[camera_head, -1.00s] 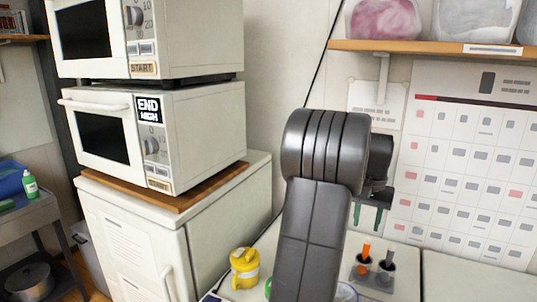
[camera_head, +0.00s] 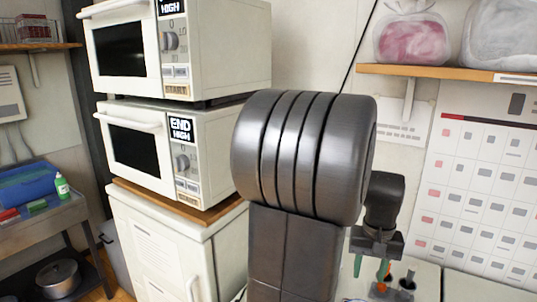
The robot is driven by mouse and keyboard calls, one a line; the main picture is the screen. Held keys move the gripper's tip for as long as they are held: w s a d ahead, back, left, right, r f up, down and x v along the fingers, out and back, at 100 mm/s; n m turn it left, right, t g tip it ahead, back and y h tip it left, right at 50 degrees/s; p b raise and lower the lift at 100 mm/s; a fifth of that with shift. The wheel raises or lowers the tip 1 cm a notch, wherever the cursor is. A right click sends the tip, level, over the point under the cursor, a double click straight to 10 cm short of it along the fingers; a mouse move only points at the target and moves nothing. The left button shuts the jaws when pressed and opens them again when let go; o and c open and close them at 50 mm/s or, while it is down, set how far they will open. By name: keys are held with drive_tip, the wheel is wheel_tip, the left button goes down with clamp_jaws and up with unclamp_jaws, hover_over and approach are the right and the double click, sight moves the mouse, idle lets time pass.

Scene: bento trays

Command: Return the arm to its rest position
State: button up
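My arm stands in the middle of the view, with a large dark grey joint in front. My gripper (camera_head: 369,268) hangs from the wrist to the right of this joint, pointing down. Its two green fingers are apart, and I see nothing between them. It is above the counter, near a dark holder (camera_head: 402,284) with an orange-handled item (camera_head: 388,276). My arm hides much of the counter.
Two stacked microwaves, an upper one (camera_head: 124,48) and a lower one (camera_head: 134,147), stand on a white cabinet (camera_head: 150,245) at left. A wooden shelf (camera_head: 440,72) with filled bags and a wall calendar (camera_head: 490,190) are at right. A grey cart (camera_head: 50,222) stands far left.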

drive_tip(key=shift+w+d+f+b, duration=0.15)
drive_tip(key=shift+f+b, duration=0.7)
drive_tip(key=shift+f, duration=0.7)
drive_tip(key=shift+r, duration=0.15)
